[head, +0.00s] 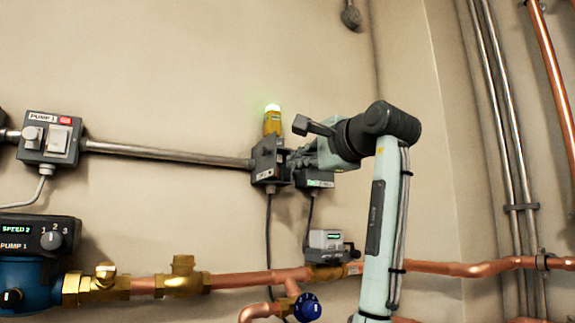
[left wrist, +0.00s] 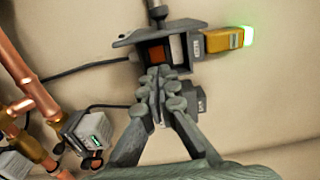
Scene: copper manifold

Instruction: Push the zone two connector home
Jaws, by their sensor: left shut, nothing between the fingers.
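A dark grey wall box (head: 264,160) sits at the end of the conduit. It shows in the left wrist view (left wrist: 183,48) with a reddish-orange square and a pale label on its face. A yellow-orange housing (head: 272,122) with a lit green tip stands on top of it, also in the left wrist view (left wrist: 222,40). A smaller dark block with a green label (head: 314,183) sits beside the box, a cable below it. I cannot read which part is zone two. My left gripper (head: 290,161) is shut and empty, fingertips (left wrist: 158,74) at the box; contact is unclear. My right gripper is out of view.
A white-topped actuator (head: 326,240) stands on the copper pipe (head: 240,279) below, with a blue valve knob (head: 306,307). A PUMP 1 switch box (head: 52,138) is at left. Vertical pipes (head: 500,110) run at right.

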